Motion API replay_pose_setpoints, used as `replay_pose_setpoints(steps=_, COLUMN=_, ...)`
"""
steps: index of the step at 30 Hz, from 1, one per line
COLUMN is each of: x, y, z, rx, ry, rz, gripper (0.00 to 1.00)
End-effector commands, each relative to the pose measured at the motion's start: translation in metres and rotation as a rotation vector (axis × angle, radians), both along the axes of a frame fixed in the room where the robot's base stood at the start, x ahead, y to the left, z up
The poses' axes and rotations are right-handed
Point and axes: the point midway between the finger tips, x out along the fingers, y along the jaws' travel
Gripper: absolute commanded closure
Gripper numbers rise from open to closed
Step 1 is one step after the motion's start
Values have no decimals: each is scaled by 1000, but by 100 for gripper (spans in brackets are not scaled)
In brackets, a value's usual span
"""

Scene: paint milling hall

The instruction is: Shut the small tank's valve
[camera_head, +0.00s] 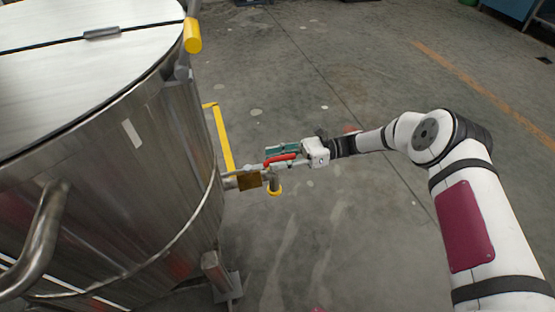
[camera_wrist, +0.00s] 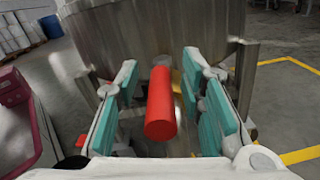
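The small tank (camera_head: 110,170) is a steel vessel at the left of the head view, and its wall (camera_wrist: 150,35) fills the upper middle of the wrist view. A valve (camera_head: 249,181) with a brass-coloured body sits on its outlet, with a yellow-ringed spout (camera_head: 274,188). The valve's red handle (camera_head: 280,159) points right, away from the tank. My gripper (camera_head: 272,156) reaches in from the right at the handle. In the wrist view the red handle (camera_wrist: 160,105) lies between my two teal-padded fingers, with gaps on both sides. My gripper is open.
Yellow floor lines (camera_head: 225,140) run beside the tank. A tank leg (camera_head: 222,275) stands below the outlet. The grey concrete floor (camera_head: 320,70) around my arm is clear. A blue drum (camera_wrist: 50,27) stands far off in the wrist view.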

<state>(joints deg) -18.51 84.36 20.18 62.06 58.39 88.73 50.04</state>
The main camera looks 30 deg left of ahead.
Motion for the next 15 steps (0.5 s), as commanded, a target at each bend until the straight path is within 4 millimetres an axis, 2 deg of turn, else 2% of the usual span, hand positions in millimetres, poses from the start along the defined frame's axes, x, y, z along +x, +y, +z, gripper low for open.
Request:
replay_pose_setpoints(steps=7, x=0, y=0, z=0, rx=0, ry=0, rz=0, gripper=64)
replay_pose_setpoints(steps=12, x=0, y=0, z=0, rx=0, ry=0, rz=0, gripper=100)
replay_pose_setpoints(steps=15, x=0, y=0, z=0, rx=0, ry=0, rz=0, gripper=100)
